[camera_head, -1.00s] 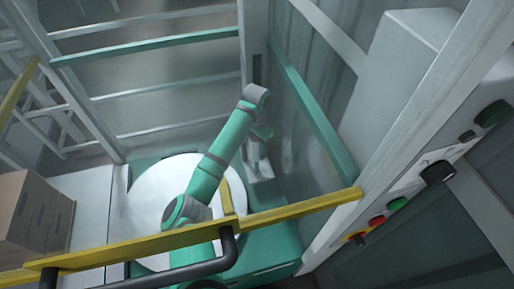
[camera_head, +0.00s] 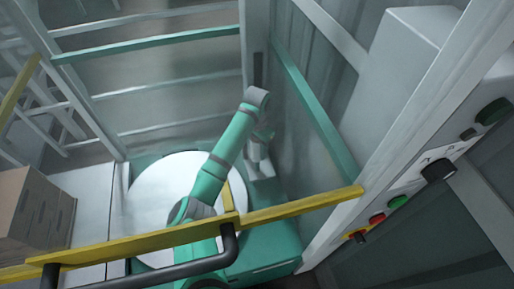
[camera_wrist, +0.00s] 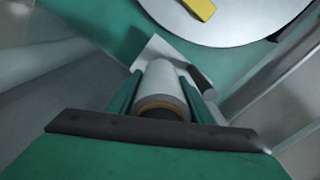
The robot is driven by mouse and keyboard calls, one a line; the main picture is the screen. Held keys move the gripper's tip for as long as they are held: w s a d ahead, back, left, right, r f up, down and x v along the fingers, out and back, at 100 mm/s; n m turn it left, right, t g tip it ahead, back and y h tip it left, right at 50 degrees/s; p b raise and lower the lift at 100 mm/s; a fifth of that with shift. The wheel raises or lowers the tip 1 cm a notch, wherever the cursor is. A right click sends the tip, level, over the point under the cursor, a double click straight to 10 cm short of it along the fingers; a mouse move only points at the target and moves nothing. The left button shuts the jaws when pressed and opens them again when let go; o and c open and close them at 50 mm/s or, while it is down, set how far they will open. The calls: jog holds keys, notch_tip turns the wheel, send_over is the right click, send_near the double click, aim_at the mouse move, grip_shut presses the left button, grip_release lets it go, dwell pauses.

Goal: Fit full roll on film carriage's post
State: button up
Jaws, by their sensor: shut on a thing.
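In the wrist view, my gripper (camera_wrist: 161,80) has its two green fingers on either side of a white film roll (camera_wrist: 163,97) with a brown core end facing the camera. The jaws are shut on the roll. Beyond the roll is a pale plate of the film carriage (camera_wrist: 151,49), with a dark grey cylinder (camera_wrist: 201,83) beside the roll to the right. The post is hidden, and I cannot tell whether the roll is around it. In the head view, the pale carriage plate (camera_head: 263,170) shows low by the upright, and my gripper (camera_head: 258,150) is small and indistinct just above it.
A round white turntable (camera_head: 150,190) lies left of the carriage. A yellow rail (camera_head: 300,207) crosses in front of my arm. A teal bar (camera_head: 315,110) and a control panel with buttons (camera_head: 398,202) are at the right. Cardboard boxes (camera_head: 35,215) stand at the left.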

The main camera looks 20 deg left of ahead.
jog(key=shift+w+f, duration=0.1)
jog(key=shift+f, duration=1.1)
jog(key=shift+f, duration=0.15)
jog(key=shift+f, duration=1.6)
jog(key=shift+f, duration=0.1)
jog(key=shift+f, duration=1.4)
jog(key=o, duration=1)
jog(key=shift+r, duration=0.1)
